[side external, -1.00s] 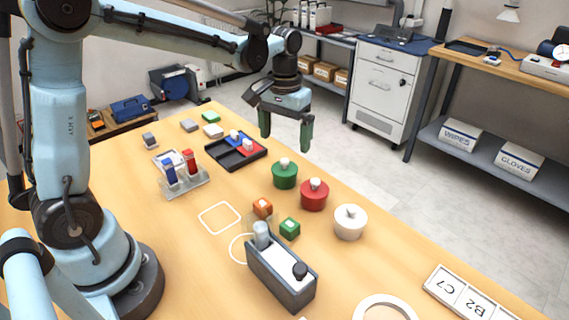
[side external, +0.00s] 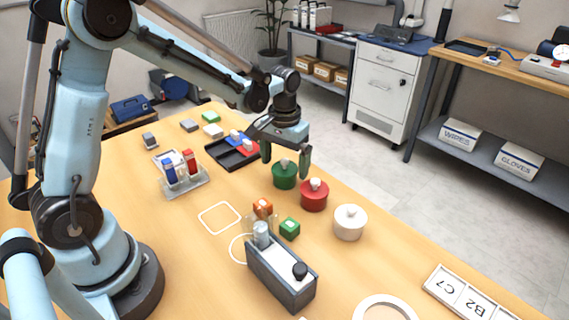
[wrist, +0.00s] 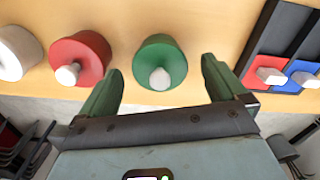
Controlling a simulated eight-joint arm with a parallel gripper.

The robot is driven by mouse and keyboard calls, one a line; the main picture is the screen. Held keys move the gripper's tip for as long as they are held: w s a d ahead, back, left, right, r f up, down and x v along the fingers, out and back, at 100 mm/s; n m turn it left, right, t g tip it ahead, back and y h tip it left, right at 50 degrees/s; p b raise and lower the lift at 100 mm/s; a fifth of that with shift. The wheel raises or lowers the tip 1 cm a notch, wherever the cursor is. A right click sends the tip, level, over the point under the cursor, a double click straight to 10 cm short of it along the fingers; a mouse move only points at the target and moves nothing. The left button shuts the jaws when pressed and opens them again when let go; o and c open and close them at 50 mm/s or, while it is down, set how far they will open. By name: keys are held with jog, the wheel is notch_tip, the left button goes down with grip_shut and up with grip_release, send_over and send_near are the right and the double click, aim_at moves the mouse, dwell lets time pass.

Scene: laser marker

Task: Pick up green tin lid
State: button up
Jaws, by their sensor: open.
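The green tin (side external: 284,178) is a short round tin on the table, and its lid has a pale knob on top. It also shows in the wrist view (wrist: 160,55), with the knob of the green tin lid (wrist: 160,79) facing me. My gripper (side external: 285,166) is open and empty, with its green fingers pointing down just above the tin. In the wrist view my gripper (wrist: 158,80) has one finger on either side of the green tin in the picture. I cannot tell the exact height gap.
The red tin (side external: 314,196) stands close beside the green one, and the white tin (side external: 350,223) is further right. A black tray (side external: 224,157) with red and blue pieces lies to the left. A grey box (side external: 281,278) and a green block (side external: 290,229) are nearer the front.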

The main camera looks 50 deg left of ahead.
jog(key=c, duration=1.1)
jog(key=shift+r, duration=0.15)
